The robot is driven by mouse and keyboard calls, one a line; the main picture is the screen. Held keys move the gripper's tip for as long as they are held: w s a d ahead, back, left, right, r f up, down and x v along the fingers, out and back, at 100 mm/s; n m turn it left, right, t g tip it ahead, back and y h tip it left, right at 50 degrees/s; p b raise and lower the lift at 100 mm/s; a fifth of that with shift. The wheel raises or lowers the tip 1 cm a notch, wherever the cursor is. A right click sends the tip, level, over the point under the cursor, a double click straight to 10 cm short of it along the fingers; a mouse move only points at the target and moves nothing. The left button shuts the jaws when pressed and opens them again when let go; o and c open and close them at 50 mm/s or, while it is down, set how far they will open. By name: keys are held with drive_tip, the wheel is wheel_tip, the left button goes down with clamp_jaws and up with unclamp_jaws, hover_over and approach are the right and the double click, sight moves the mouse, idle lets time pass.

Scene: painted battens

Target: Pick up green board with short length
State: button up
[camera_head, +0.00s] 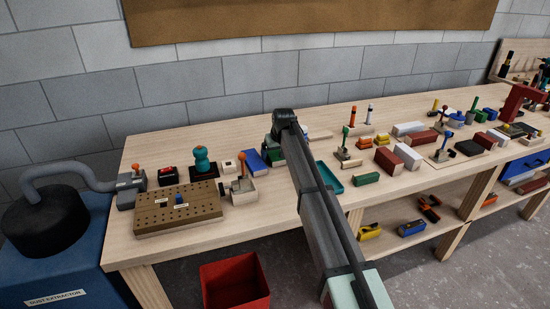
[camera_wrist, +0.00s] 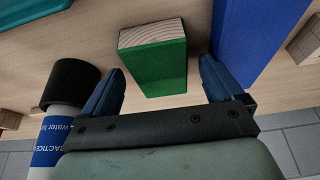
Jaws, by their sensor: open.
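A short green board (camera_wrist: 153,68) with a bare wood end face lies on the bench in the wrist view. My gripper (camera_wrist: 161,66) is open, with one blue finger on each side of this board; I cannot tell whether they touch it. In the head view my gripper (camera_head: 284,126) is over the back middle of the bench, and my arm hides most of what is under it. A dark green piece (camera_head: 276,154) shows just left of the arm. Another green board (camera_head: 366,179) lies right of the arm near the front edge.
A blue board (camera_wrist: 248,38) lies close to the right finger. A black-capped bottle (camera_wrist: 66,95) is close to the left finger. A teal tray (camera_head: 329,178) sits right of the arm. A pegboard block (camera_head: 150,222) and several tools crowd the left.

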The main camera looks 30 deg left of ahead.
drive_tip(key=shift+f, duration=0.2)
drive_tip(key=shift+c, duration=0.2)
drive_tip(key=c, duration=1.1)
